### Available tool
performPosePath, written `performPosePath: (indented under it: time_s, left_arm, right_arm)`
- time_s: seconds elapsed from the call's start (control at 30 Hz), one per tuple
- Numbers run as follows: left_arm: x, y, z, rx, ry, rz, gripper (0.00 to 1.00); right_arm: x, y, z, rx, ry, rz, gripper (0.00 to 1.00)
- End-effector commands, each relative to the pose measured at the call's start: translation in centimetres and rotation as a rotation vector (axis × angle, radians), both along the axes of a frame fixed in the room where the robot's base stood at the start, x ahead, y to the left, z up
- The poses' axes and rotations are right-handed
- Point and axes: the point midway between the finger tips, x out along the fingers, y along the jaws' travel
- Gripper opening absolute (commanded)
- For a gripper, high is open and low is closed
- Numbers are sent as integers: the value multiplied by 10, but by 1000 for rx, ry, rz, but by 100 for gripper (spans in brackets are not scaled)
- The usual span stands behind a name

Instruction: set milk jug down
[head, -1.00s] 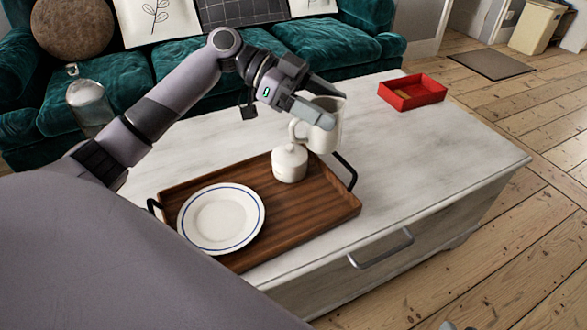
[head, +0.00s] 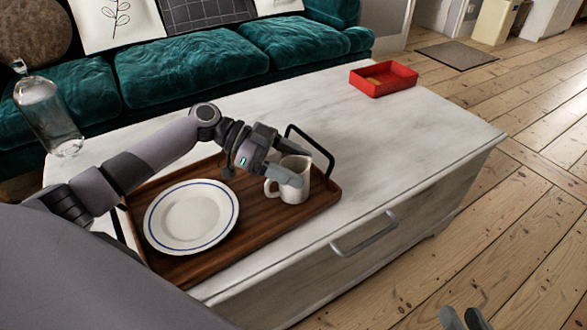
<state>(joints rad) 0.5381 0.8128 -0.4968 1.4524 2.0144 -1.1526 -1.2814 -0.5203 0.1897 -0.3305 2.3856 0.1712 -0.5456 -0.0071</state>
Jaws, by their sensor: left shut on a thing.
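The white milk jug (head: 293,186) is upright over the right end of the brown wooden tray (head: 255,238), its handle toward the left. Its base looks at or very near the tray's surface; I cannot tell whether it touches. My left gripper (head: 284,172) is shut on the jug near its rim, reaching in from the left. My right gripper (head: 463,318) shows only its fingertips at the bottom edge, apart and empty, over the floor.
A white plate with a blue ring (head: 191,215) fills the tray's left part. The tray's black handle (head: 322,152) rises behind the jug. A red box (head: 383,79) and a glass bottle (head: 48,118) stand on the white chest (head: 410,150), which is clear to the right.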

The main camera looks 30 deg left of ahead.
Motion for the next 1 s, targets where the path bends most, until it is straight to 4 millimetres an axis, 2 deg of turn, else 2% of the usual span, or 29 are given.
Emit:
performPosePath:
  time_s: [0.37,0.4,0.47,0.83,1.0]
  left_arm:
    - [0,0,-4,-2,-1,0,32]
    - [0,0,-4,-1,-1,-1,78]
    - [0,0,-3,-1,-1,-1,94]
    - [0,0,1,0,-1,0,94]
    - [-6,24,11,1,0,2,94]
  right_arm:
    - [0,-2,-3,-11,-10,-4,32]
    - [0,-2,-1,-14,-14,-5,32]
    - [0,-2,0,-13,-15,-4,32]
    - [0,-1,6,-4,-14,-2,32]
    - [-1,1,5,10,10,5,32]
